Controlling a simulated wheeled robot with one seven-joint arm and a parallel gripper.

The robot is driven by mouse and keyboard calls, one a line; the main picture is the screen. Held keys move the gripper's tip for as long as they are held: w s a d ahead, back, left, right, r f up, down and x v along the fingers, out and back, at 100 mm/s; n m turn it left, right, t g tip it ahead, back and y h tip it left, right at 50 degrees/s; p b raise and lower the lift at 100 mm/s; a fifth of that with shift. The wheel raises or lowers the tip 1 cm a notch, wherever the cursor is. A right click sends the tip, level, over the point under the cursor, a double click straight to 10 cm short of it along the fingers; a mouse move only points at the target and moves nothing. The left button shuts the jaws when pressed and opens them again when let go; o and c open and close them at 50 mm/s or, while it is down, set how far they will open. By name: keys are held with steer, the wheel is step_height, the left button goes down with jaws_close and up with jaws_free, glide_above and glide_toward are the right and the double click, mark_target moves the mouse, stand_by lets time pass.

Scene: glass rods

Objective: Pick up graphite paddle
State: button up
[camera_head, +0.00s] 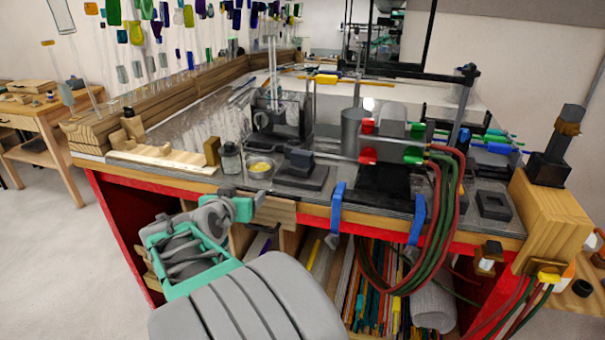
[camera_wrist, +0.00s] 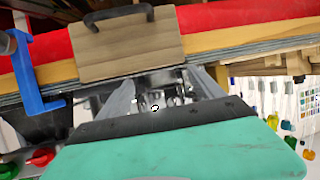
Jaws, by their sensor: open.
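I cannot pick out the graphite paddle for certain in either view. A dark stepped block (camera_head: 300,168) sits on the bench near its front edge, and I cannot tell if the paddle is part of it. My gripper (camera_head: 258,200) is at the front edge of the bench, in front of a small glass jar (camera_head: 230,160) and a dish with yellow contents (camera_head: 260,168). In the wrist view my gripper (camera_wrist: 160,90) has its two fingers spread apart. Small dark and shiny shapes show between them, too unclear to name. No held object shows.
The bench (camera_head: 130,180) has a red front edge. Blue clamps (camera_head: 338,205) and red and green hoses (camera_head: 440,200) hang at its front. A wooden drawer front (camera_wrist: 125,45) with a dark handle is close to my gripper. Glass rods (camera_head: 275,65) stand farther back.

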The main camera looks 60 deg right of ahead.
mark_target(300, 157)
steer(key=s+d+r+m+g+h, duration=0.1)
steer(key=s+d, duration=0.2)
steer(key=s+d+r+m+g+h, duration=0.1)
steer(key=s+d+r+h, duration=0.1)
steer(key=s+d, duration=0.1)
steer(key=s+d+r+m+g+h, duration=0.1)
steer(key=s+d+h, duration=0.1)
steer(key=s+d, duration=0.1)
steer(key=shift+d+r+b, duration=0.3)
steer(key=shift+d+r, duration=0.1)
steer(key=shift+d, duration=0.05)
steer(key=d+p, duration=0.1)
steer(key=d, duration=0.4)
steer(key=d+p, duration=0.1)
steer(key=d, duration=0.1)
steer(key=shift+w+d+r+p, duration=0.15)
steer(key=shift+w+d+p, duration=0.05)
steer(key=shift+w+p, duration=0.1)
steer(key=shift+a, duration=0.1)
steer(key=shift+c, duration=0.5)
steer(key=c, duration=1.6)
